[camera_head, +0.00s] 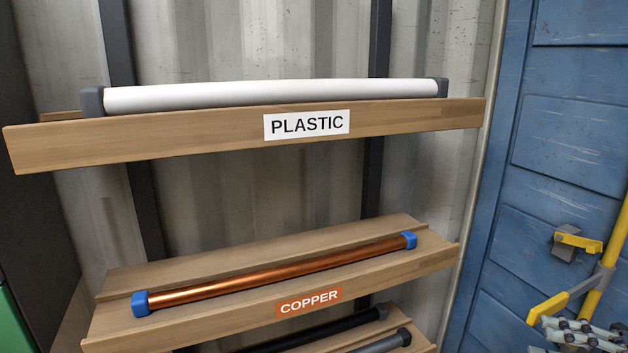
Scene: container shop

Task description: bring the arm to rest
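Neither arm is clearly seen in full. A pale jointed part with dark pins (582,335) shows at the bottom right corner, cut off by the frame edge. It looks like part of my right gripper, but its fingertips cannot be made out. My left gripper is not in view. A white pipe with dark grey end caps (275,94) lies on the upper wooden shelf (180,135), labelled PLASTIC. A copper pipe with blue end caps (275,272) lies on the lower wooden shelf (220,317), labelled COPPER. No gripper touches either pipe.
A black pipe (330,330) and a grey pipe (385,344) lie below the copper shelf, partly cut off. A blue container door (570,140) with a yellow bar and handle (604,275) stands at the right. The space between the two shelves is clear.

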